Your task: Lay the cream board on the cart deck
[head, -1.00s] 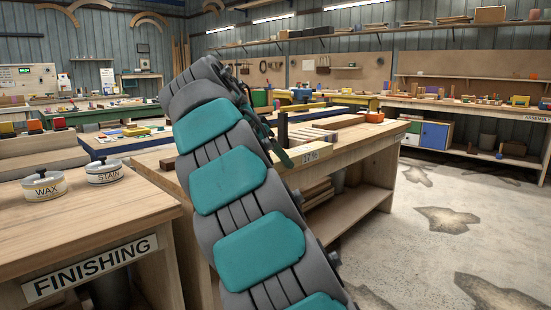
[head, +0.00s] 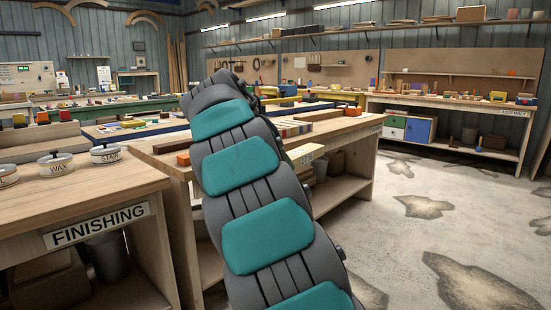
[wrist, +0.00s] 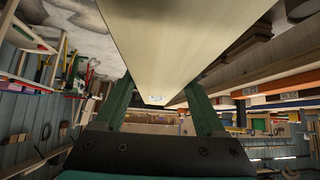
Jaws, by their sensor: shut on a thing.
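The cream board (wrist: 185,45) is a long pale plank in the wrist view. It runs from the top edge of the picture down to a narrow end with a small label. My gripper (wrist: 160,88) has a green finger on each side of that end and is shut on the board.
The finishing bench (head: 110,192) stands close at the left with several lidded cans. The middle bench (head: 340,132) is beside my arm, with strips of wood on top. The assembly bench (head: 450,103) is at the back right. The stained concrete floor (head: 400,240) at the right is open.

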